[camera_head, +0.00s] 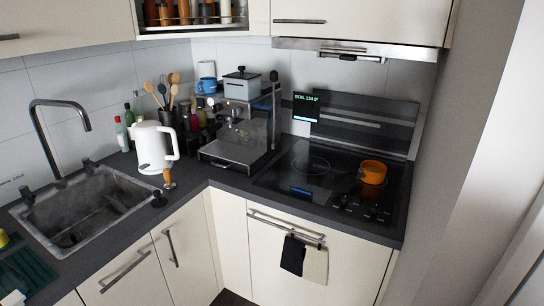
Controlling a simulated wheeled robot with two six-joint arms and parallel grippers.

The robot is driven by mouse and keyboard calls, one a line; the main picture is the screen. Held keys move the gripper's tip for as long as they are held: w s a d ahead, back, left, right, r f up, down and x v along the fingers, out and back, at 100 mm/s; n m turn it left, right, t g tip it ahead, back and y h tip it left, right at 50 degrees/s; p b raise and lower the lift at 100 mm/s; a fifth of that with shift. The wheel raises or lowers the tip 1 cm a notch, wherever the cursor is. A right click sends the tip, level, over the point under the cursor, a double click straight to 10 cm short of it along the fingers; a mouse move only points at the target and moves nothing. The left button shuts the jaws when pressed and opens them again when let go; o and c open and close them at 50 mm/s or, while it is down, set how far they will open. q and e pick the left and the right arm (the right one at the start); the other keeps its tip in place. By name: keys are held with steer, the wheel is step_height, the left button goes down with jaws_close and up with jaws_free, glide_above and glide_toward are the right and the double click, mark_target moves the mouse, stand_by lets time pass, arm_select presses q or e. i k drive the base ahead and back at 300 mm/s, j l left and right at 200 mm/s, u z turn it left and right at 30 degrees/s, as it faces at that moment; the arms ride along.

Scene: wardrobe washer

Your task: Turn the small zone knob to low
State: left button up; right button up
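The black glass cooktop (330,182) is set in the counter at the right. Several small dark knobs (375,212) sit near its front right edge. They are too small to tell which one is the small zone knob or where each points. A small blue lit display (301,191) shows at the cooktop's front left. An orange pot (372,173) stands on the right part of the cooktop, behind the knobs. Neither of my grippers shows in the head view.
A coffee machine (237,135) stands left of the cooktop. A white kettle (153,147) and a sink (82,208) are further left. A range hood (360,49) hangs above the cooktop. Dark and light towels (315,263) hang from a rail below. A wall bounds the right side.

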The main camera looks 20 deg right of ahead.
mark_target(375, 209)
steer(key=z, duration=1.2)
